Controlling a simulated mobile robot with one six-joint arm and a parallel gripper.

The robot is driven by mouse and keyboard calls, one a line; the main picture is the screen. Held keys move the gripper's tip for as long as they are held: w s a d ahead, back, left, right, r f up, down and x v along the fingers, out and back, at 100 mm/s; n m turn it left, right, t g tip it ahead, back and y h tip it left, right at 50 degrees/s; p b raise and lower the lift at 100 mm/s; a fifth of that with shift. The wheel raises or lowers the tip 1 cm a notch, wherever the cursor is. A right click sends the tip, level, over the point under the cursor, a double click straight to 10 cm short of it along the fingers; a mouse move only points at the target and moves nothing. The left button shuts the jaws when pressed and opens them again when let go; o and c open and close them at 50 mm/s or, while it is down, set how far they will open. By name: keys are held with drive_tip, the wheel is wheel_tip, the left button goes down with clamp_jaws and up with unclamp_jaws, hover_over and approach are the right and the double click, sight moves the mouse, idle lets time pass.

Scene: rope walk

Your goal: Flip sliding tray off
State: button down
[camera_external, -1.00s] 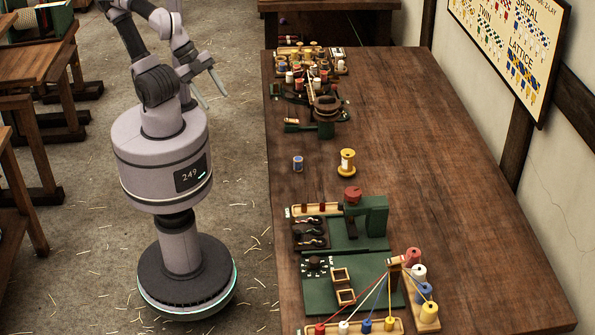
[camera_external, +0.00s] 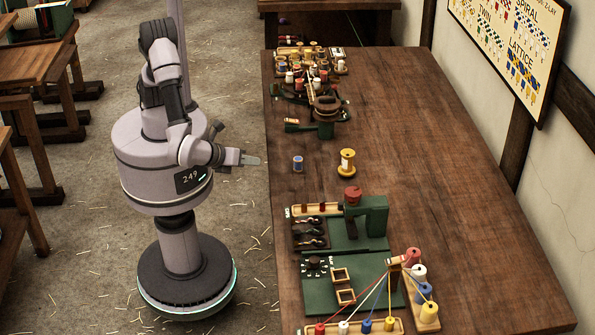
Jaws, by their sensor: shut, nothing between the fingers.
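My gripper (camera_external: 252,160) is at the left edge of the long wooden table, level with the blue spool, and points right. It is shut and empty, and touches nothing that I can see. I cannot pick out the sliding tray for sure. A green machine (camera_external: 375,228) with a red knob (camera_external: 352,194) stands in the near half of the table. A dark tray-like part (camera_external: 309,235) with several metal pieces lies at its left side. A green board (camera_external: 322,296) with two small wooden frames lies in front of it.
A small blue spool (camera_external: 297,163) and a yellow spool (camera_external: 347,163) stand mid-table. A rack of coloured spools (camera_external: 428,313) with taut strands is at the near end. Another cluster with a green stand (camera_external: 326,130) is at the far end. The table's right side (camera_external: 450,180) is clear.

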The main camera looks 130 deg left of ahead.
drive_tip(key=w+d+f+m+t+y, duration=0.1)
drive_tip(key=d+f+m+t, duration=0.3)
drive_tip(key=f, duration=0.5)
drive_tip(key=w+d+f+m+t+y, duration=0.2)
drive_tip(key=w+d+f+m+t, duration=0.2)
drive_tip(key=d+f, duration=0.5)
drive_tip(key=shift+w+d+f+m+t, duration=0.15)
drive_tip(key=shift+d+f+m+t, duration=0.2)
drive_tip(key=shift+m, duration=0.75)
drive_tip(key=shift+a, duration=0.15)
drive_tip(key=b+x, duration=0.3)
drive_tip(key=x, duration=1)
drive_tip(key=shift+a+b, duration=0.15)
drive_tip(key=shift+b, duration=0.2)
drive_tip(key=shift+w+a+r, duration=0.15)
drive_tip(key=shift+w+a, duration=0.05)
drive_tip(key=shift+a, duration=0.15)
